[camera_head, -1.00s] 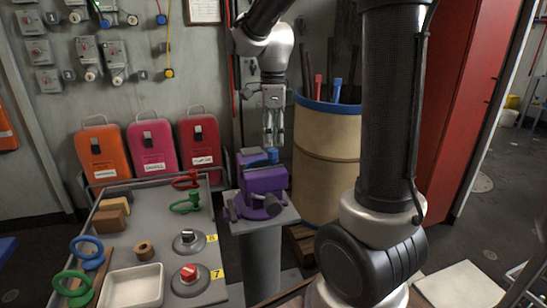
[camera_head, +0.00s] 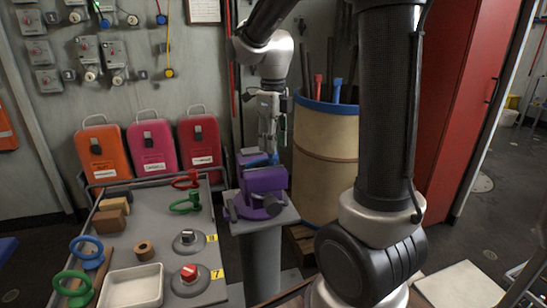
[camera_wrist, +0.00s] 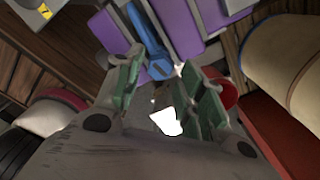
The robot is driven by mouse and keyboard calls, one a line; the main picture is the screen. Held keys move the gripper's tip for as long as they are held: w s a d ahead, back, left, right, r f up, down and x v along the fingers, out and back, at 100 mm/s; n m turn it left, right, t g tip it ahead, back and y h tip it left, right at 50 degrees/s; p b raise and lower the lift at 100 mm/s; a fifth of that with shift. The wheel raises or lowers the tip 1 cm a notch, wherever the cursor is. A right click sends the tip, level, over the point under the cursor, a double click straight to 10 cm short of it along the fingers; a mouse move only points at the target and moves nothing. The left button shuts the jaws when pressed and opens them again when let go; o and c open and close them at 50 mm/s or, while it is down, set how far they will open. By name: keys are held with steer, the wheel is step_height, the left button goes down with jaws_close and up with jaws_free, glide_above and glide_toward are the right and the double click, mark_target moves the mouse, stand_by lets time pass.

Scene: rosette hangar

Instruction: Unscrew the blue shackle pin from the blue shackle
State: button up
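The purple vise (camera_head: 264,181) stands on a grey pedestal, with a blue part of the shackle (camera_head: 257,159) at its top. In the wrist view, a blue bar with a holed end (camera_wrist: 152,48) lies between the purple jaws (camera_wrist: 180,25); I cannot tell where pin and shackle body meet. My gripper (camera_head: 271,150) points down just above the vise. In the wrist view, its green-padded fingers (camera_wrist: 160,78) are apart, with the blue end near the gap between their tips. I see no clear contact. The rest of the shackle is hidden by the jaws.
A bench (camera_head: 150,225) at left holds a red shackle (camera_head: 186,180), a green shackle (camera_head: 186,203), two knobs on round bases and a white tray (camera_head: 133,288). A tan drum (camera_head: 325,165) stands close right of the vise. Three cases stand against the wall.

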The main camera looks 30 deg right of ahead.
steer(key=shift+f, duration=0.2)
steer(key=shift+f, duration=0.95)
jaws_close()
steer(key=n, duration=0.3)
steer(key=shift+n, duration=0.3)
steer(key=n, duration=0.3)
steer(key=shift+r+n, duration=0.1)
steer(key=shift+n, duration=1.4)
